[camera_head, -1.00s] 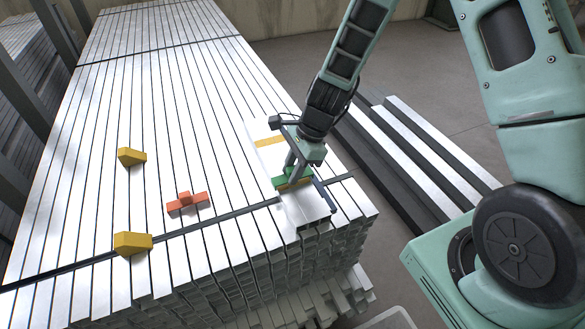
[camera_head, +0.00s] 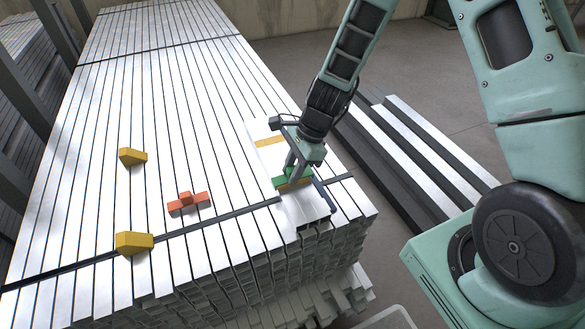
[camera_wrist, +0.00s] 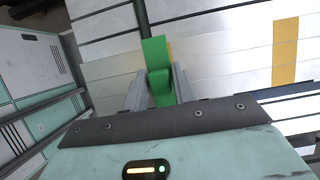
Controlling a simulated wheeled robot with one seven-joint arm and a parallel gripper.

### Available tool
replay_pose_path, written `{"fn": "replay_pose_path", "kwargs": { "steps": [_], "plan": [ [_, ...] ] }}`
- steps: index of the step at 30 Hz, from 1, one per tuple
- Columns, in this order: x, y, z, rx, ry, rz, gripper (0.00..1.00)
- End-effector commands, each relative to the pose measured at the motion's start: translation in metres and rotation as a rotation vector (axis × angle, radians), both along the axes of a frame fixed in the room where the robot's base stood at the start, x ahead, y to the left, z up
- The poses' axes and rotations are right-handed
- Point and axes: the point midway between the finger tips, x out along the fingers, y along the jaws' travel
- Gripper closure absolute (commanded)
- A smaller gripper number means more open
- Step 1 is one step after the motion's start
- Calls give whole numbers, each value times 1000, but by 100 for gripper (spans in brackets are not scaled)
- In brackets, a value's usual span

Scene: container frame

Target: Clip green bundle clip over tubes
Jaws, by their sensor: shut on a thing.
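The green bundle clip (camera_wrist: 157,62) is between the two fingers of my gripper (camera_wrist: 160,88) in the wrist view, and the gripper is shut on it. In the head view the green clip (camera_head: 279,183) is at the near right end of the stack, low over the tubes (camera_head: 299,208), with my gripper (camera_head: 291,171) above it. A yellow band (camera_head: 269,142) crosses the tubes farther back. Another yellow strip shows right beside the clip. The clip's underside is hidden, so I cannot tell whether it is seated on the tubes.
An orange cross-shaped piece (camera_head: 188,203) and two yellow wedge blocks (camera_head: 131,156) (camera_head: 133,243) rest on the stack to the left. A dark strap (camera_head: 235,215) crosses the stack. More long bars (camera_head: 425,150) lie on the floor at the right.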

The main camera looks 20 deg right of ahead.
Motion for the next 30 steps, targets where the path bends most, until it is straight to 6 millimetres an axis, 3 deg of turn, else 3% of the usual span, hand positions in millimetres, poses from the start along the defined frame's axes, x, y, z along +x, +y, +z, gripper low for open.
{"fn": "replay_pose_path", "kwargs": {
  "steps": [30],
  "plan": [
    [0,0,-13,0,0,0,96]
  ]
}}
